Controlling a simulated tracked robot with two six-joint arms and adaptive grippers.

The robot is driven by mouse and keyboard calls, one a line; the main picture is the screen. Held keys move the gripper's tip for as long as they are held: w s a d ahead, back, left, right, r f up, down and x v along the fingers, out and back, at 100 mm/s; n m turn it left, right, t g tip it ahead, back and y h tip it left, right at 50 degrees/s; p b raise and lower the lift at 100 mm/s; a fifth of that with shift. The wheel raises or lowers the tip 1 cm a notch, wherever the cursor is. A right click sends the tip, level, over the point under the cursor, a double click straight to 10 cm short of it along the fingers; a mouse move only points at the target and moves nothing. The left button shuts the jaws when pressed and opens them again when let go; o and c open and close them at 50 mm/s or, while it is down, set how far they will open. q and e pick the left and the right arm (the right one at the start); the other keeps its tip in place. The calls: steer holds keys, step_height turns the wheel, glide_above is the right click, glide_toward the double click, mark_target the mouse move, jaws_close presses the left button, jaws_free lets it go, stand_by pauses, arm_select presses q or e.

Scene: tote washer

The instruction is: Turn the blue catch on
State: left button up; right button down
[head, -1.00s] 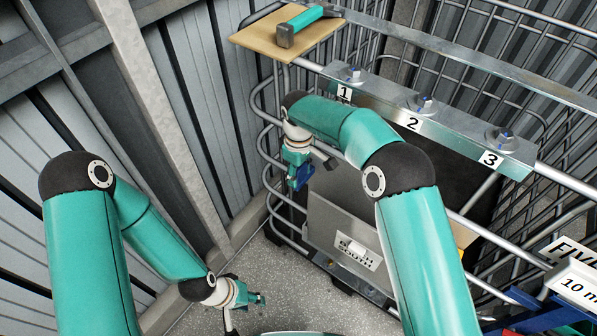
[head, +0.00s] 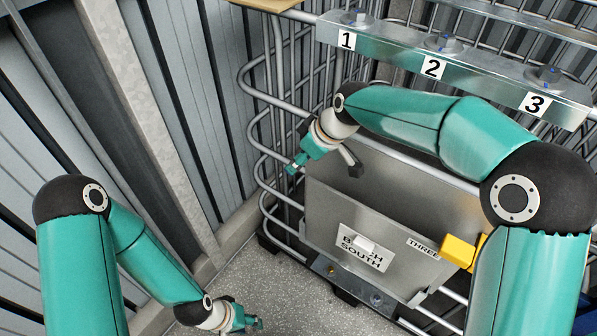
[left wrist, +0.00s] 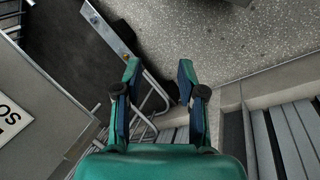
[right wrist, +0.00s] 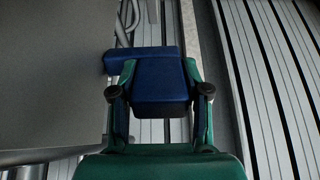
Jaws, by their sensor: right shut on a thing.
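The blue catch (right wrist: 160,85) is an L-shaped block in the right wrist view. One arm of it reaches left toward a grey panel. My right gripper (right wrist: 160,80) is shut on it, with a finger on each side. In the head view my right gripper (head: 297,163) is at the upper left corner of the grey panel (head: 330,205), and the catch cannot be made out there. My left gripper (left wrist: 159,68) is open and empty above the floor. It also shows low in the head view (head: 258,324).
A yellow block (head: 459,250) sits at the panel's right edge. The panel carries a "BENCH SOUTH" label (head: 362,247). A metal rail (head: 460,65) numbered 1 to 3 runs above. Tubular bars (head: 262,130) stand to the left. Speckled floor (head: 235,270) is clear.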

arm_select(q)
steer(key=shift+f+b, duration=1.55)
steer(key=shift+f, duration=0.7)
steer(key=shift+c, duration=0.2)
